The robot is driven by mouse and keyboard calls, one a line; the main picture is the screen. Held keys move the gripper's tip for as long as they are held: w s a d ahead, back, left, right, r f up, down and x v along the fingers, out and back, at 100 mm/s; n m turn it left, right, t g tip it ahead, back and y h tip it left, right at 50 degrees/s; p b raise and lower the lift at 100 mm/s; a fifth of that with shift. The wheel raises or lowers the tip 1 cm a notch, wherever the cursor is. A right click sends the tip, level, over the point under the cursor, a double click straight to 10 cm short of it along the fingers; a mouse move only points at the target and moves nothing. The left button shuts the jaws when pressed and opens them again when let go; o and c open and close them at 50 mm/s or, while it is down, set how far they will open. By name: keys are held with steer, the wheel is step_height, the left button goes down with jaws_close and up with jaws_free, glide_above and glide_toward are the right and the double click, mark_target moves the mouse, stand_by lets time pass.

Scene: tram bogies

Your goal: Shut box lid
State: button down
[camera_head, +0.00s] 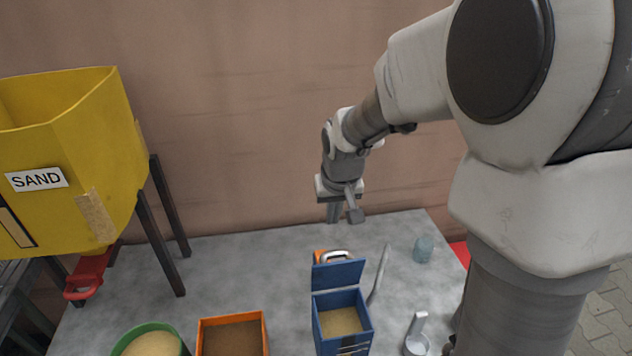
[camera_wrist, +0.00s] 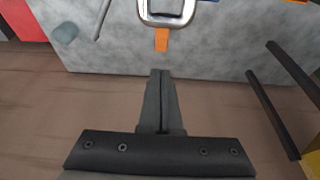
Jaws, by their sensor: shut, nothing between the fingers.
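A blue box (camera_head: 340,344) stands at the front middle of the grey table, with sand-coloured fill inside. Its blue lid (camera_head: 338,276) stands open, raised at the back edge of the box. My gripper (camera_head: 346,218) is above the table's back edge, behind and higher than the lid, apart from it. In the wrist view my gripper (camera_wrist: 162,76) has its fingers together with nothing between them. The box is almost wholly out of the wrist view.
An orange item with a metal handle (camera_head: 336,256) lies just behind the lid; the handle shows in the wrist view (camera_wrist: 167,18). A grey rod (camera_head: 379,275), a bluish cup (camera_head: 423,249) and a light scoop (camera_head: 417,336) are right. An orange bin (camera_head: 265,332), green bowl (camera_head: 172,331) and yellow SAND hopper (camera_head: 75,160) are left.

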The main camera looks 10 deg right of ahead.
mark_target(335, 267)
steer(key=b+x, duration=0.1)
steer(key=x, duration=0.5)
steer(key=s, duration=0.4)
steer(key=shift+s+a+r, duration=0.1)
steer(key=shift+r, duration=0.1)
steer(key=shift+b, duration=0.5)
steer(key=shift+s+r, duration=0.1)
steer(key=shift+s, duration=0.15)
